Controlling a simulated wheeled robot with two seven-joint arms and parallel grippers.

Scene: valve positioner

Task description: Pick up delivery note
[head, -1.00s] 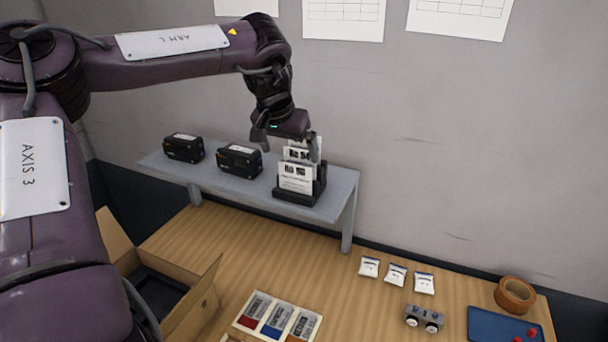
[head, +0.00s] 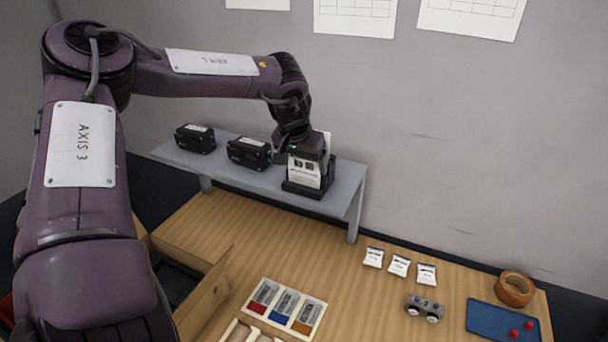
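White delivery notes (head: 304,174) with dark print stand upright in a black holder (head: 306,190) at the right end of the grey shelf. My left gripper (head: 304,165) points down over the holder, low at the top of the notes. Its fingers look spread to either side of the notes, one dark finger showing left of the front note. The wrist hides the upper part of the notes, and a white edge shows behind it. Contact with a note cannot be seen. My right gripper is not in view.
Two black boxed devices (head: 249,152) stand on the shelf (head: 345,180) left of the holder. Below are an open cardboard box (head: 205,300), a tray of coloured labelled pieces (head: 285,309), white packets (head: 399,265), a tape roll (head: 515,288) and a blue tray (head: 490,322).

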